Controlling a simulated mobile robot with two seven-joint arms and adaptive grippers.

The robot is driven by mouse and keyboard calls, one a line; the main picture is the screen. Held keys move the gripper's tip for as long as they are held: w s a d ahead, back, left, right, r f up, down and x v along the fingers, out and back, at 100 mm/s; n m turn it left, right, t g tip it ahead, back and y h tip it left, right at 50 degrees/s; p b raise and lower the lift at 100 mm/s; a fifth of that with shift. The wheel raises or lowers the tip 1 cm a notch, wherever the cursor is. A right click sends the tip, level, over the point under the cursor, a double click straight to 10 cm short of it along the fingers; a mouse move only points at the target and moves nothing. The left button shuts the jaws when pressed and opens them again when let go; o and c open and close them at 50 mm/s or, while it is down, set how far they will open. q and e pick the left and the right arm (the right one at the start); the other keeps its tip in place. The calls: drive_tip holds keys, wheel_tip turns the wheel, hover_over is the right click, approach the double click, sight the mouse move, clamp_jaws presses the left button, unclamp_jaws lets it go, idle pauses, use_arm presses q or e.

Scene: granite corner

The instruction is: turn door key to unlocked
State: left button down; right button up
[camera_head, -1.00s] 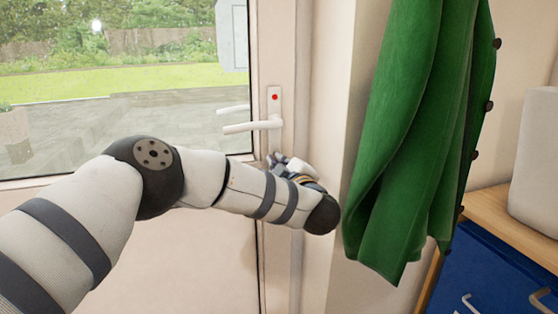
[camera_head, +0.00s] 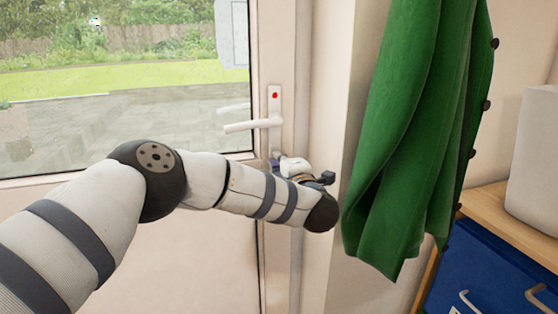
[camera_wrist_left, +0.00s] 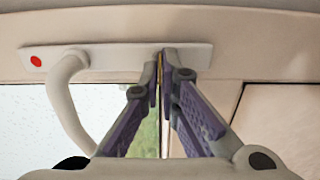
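The white door lever handle (camera_head: 253,125) sits on a tall plate with a red dot (camera_head: 275,95) near its top. In the left wrist view the plate (camera_wrist_left: 105,57) lies sideways, with the red dot (camera_wrist_left: 36,61) at its left end. My left gripper (camera_head: 277,158) is at the lower end of the plate, below the handle. In the wrist view its purple-padded fingers (camera_wrist_left: 163,66) are nearly together, with a thin golden sliver of the door key (camera_wrist_left: 161,64) between them. The rest of the key and the keyhole are hidden. My right gripper is not in view.
The glass door (camera_head: 120,110) fills the left, with a garden outside. A green coat (camera_head: 415,130) hangs close to the right of my left wrist. A wooden-topped blue drawer unit (camera_head: 500,265) stands at the lower right.

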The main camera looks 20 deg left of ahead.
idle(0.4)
use_arm(q)
drive_tip(key=c, duration=1.8)
unclamp_jaws()
drive_tip(key=shift+d, duration=0.1)
drive_tip(key=shift+c, duration=0.2)
drive_tip(key=v, duration=1.2)
